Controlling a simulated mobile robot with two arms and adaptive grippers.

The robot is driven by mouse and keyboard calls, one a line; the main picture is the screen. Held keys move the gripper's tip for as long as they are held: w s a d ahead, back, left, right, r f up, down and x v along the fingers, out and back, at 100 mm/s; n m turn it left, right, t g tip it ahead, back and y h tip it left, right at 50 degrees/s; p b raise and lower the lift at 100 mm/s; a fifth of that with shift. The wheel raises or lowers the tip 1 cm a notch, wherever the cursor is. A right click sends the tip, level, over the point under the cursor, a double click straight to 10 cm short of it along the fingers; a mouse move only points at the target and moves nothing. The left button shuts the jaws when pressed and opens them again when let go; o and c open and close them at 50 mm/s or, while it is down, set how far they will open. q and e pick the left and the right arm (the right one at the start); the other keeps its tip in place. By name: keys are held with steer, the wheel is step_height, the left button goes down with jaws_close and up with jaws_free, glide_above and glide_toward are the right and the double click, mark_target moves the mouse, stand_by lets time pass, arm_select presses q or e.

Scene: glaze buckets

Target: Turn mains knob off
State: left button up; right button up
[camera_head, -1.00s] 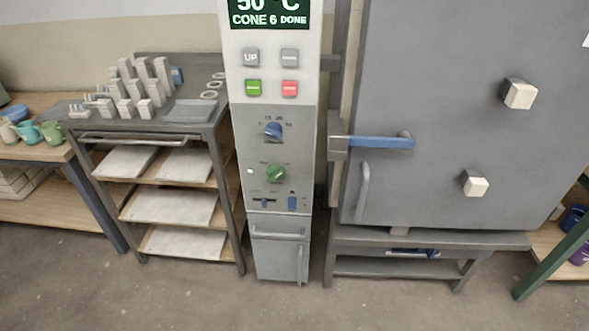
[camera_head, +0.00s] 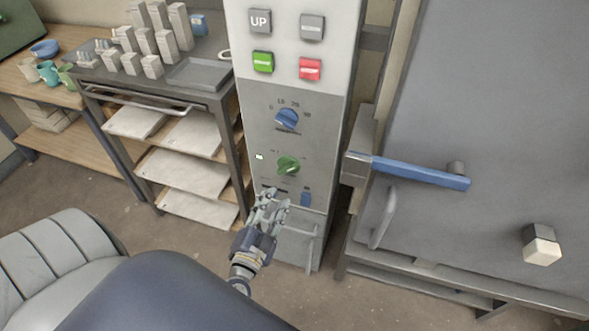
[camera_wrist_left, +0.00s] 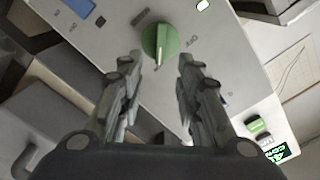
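The green mains knob (camera_head: 289,165) is on the grey control panel (camera_head: 262,140), below a blue dial (camera_head: 286,119). A small lit lamp (camera_head: 259,157) is at its left. My left gripper (camera_head: 270,200) is just below the green knob, in front of the panel's lower part, and covers part of the slider there. In the left wrist view the green knob (camera_wrist_left: 160,42) is just past the tips of my open fingers (camera_wrist_left: 160,72), roughly between them. I see no contact. The lamp (camera_wrist_left: 203,5) is lit there too. My right gripper is not in view.
Green (camera_head: 262,62) and red (camera_head: 310,69) buttons sit higher on the panel. The kiln door (camera_head: 500,110) with a blue-handled latch (camera_head: 420,173) is at the right. A shelf rack (camera_head: 150,92) with kiln posts stands at the left. My arm fills the lower left.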

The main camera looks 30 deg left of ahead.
mark_target(287, 171)
arm_select(q)
steer(key=x, duration=0.8)
steer(key=shift+w, duration=0.2)
steer(key=shift+w+a, duration=0.15)
steer(key=shift+w, duration=0.5)
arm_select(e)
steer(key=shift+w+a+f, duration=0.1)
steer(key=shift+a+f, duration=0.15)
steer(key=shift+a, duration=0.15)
arm_select(q)
steer(key=shift+c, duration=0.3)
jaws_close()
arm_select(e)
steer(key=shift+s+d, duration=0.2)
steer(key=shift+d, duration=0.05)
